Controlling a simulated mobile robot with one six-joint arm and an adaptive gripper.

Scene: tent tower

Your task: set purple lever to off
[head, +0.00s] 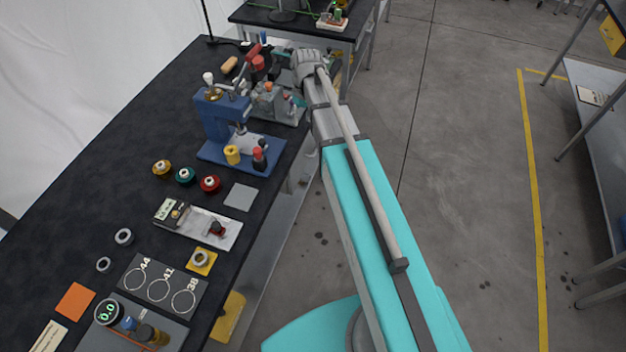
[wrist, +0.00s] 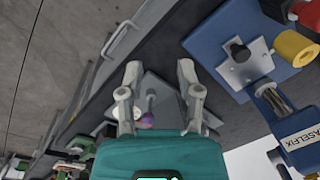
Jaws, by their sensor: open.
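A purple knob (wrist: 147,122), which looks like the end of the purple lever, shows in the wrist view between the bases of my fingers. A pale rod stands beside it over a grey plate (wrist: 153,91). My gripper (wrist: 158,68) is open, with one finger on each side of the plate. I see nothing held between the fingers. Whether a finger touches the lever cannot be told. In the head view my wrist covers part of the far end of the bench, and I cannot make out the purple lever there.
Clear floor (head: 465,150) lies to the right.

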